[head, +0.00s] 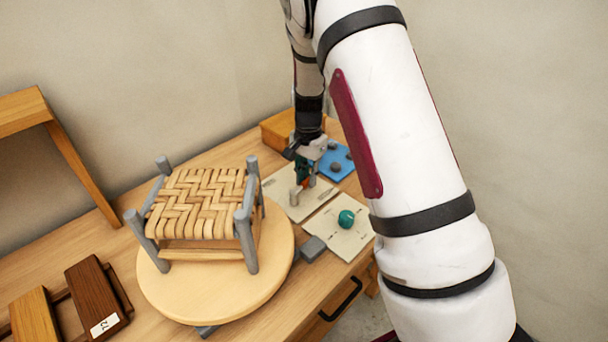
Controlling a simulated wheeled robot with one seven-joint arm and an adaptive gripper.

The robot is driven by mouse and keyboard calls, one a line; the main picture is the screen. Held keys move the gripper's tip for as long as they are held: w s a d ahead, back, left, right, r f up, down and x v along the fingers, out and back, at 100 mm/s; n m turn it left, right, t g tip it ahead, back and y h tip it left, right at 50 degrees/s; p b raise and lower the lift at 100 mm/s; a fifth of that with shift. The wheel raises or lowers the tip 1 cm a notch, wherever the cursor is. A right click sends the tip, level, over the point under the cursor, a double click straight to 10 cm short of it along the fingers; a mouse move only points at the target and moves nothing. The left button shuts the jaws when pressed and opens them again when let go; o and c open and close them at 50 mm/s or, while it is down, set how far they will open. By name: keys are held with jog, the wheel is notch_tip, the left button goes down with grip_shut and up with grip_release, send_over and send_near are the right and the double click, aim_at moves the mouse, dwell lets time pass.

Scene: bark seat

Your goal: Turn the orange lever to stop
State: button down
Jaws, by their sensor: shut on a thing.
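The orange lever (305,182) shows only as a small patch of orange at the end of my gripper (303,172), above a pale panel on the workbench. My gripper reaches down from behind my arm and is shut on the lever. The fingers hide most of the lever, so its exact angle and the stop mark cannot be made out. Small grey posts (295,196) stand on the panel by the lever.
A stool with a woven bark seat (203,203) stands on a round turntable (180,290) at left. A teal knob (346,218) sits on a nearby pale panel. A blue plate (340,172) and wooden box (280,128) are behind. Wooden blocks (96,297) lie front left.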

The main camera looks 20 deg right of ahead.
jog(key=shift+s+d+m, duration=0.1)
jog(key=shift+s+m, duration=0.2)
jog(key=shift+m, duration=0.1)
dwell(0.3)
jog(key=c, duration=1.5)
grip_release()
notch_tip(320, 180, up, 12)
